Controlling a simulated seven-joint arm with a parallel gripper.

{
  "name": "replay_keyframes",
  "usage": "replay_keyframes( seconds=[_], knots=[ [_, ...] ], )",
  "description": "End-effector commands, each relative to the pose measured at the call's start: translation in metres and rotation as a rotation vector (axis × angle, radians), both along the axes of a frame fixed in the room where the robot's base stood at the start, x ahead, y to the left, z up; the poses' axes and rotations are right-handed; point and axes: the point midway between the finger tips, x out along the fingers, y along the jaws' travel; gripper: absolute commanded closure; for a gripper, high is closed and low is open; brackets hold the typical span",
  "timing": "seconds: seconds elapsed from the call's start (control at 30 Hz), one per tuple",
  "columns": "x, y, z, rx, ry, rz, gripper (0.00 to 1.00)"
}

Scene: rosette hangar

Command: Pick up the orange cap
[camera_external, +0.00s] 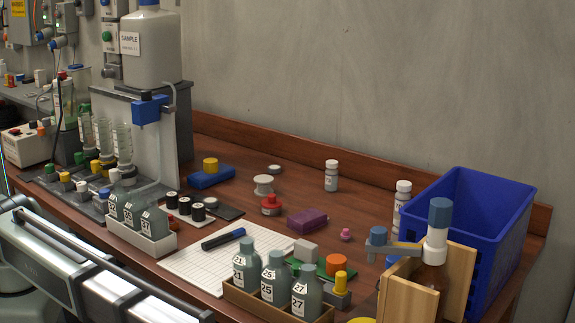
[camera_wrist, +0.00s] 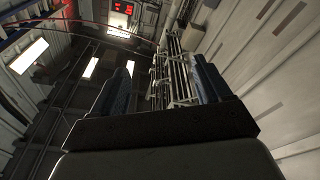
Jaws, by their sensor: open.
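The orange cap (camera_external: 336,264) appears as a short orange cylinder in the external view. It stands at the end of a green board (camera_external: 312,268), right of a light grey block (camera_external: 305,250) and behind a yellow-topped piece (camera_external: 341,282). My gripper (camera_wrist: 163,62) shows in the wrist view with its two dark fingers spread apart and nothing between them. The wrist view looks up at lights, pipes and walls, with no table or cap in it.
Numbered bottles in a tray (camera_external: 237,296) stand front-left of the cap. A purple block (camera_external: 307,221) lies behind it. Right of it are a blue-capped bottle (camera_external: 437,236), a wooden holder (camera_external: 459,279) and a blue crate (camera_external: 470,215). Bare wood lies near the pink piece (camera_external: 346,234).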

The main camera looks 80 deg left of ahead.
Motion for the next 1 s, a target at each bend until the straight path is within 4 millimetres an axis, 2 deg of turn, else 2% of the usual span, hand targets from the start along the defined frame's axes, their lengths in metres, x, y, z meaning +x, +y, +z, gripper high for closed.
replay_keyframes(
  seconds=[0.03, 0.17, 0.27, 0.3, 0.43, 0.6, 0.7, 1.0],
  knots=[
    [0.003, 0.018, 0.004, 0.035, 0.007, 0.025, 0.23],
    [0.013, 0.065, 0.008, 0.155, 0.04, 0.089, 0.23],
    [0.017, 0.112, 0.01, 0.28, 0.08, 0.134, 0.23],
    [0.017, 0.134, 0.011, 0.337, 0.098, 0.149, 0.23],
    [0.008, 0.198, 0.011, 0.518, 0.163, 0.164, 0.23],
    [-0.02, 0.271, 0.008, 0.732, 0.237, 0.117, 0.23],
    [-0.036, 0.299, 0.006, 0.819, 0.265, 0.075, 0.23],
    [-0.075, 0.356, 0.003, 0.981, 0.331, -0.039, 0.23]
  ],
)
